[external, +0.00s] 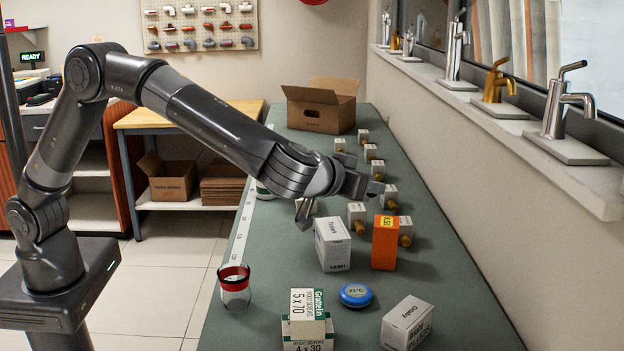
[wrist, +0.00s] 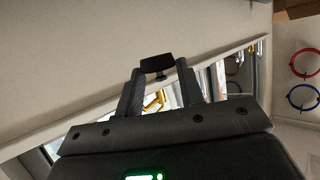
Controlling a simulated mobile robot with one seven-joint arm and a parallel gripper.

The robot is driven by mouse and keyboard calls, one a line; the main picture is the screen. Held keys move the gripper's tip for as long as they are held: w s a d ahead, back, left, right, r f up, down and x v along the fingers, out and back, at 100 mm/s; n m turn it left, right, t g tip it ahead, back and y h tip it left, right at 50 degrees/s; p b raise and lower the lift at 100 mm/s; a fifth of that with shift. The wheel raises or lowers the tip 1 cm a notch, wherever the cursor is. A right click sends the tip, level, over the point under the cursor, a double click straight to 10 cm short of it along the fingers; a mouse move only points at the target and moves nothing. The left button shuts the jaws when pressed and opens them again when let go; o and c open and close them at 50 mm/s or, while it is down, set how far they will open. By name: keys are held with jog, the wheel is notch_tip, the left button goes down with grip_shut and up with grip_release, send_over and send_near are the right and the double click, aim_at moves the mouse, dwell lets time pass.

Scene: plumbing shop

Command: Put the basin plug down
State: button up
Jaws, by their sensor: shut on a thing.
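My gripper (external: 362,174) is held over the right part of the green counter (external: 455,290), above the small white boxes. In the wrist view my gripper (wrist: 156,78) is shut on the black basin plug (wrist: 157,62), which sits between the fingertips with a short stem below its wide cap. In the external view the plug is too small or hidden to make out.
An open carton (external: 320,106) is at the back. Taps line the right ledge (external: 575,175).

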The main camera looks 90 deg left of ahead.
send_over(383, 223)
notch_tip(383, 223, down, 7)
jog(key=shift+d, duration=0.1)
jog(key=shift+f, duration=1.9)
jog(key=shift+f, duration=0.15)
jog(key=o, duration=1)
jog(key=shift+c, duration=0.2)
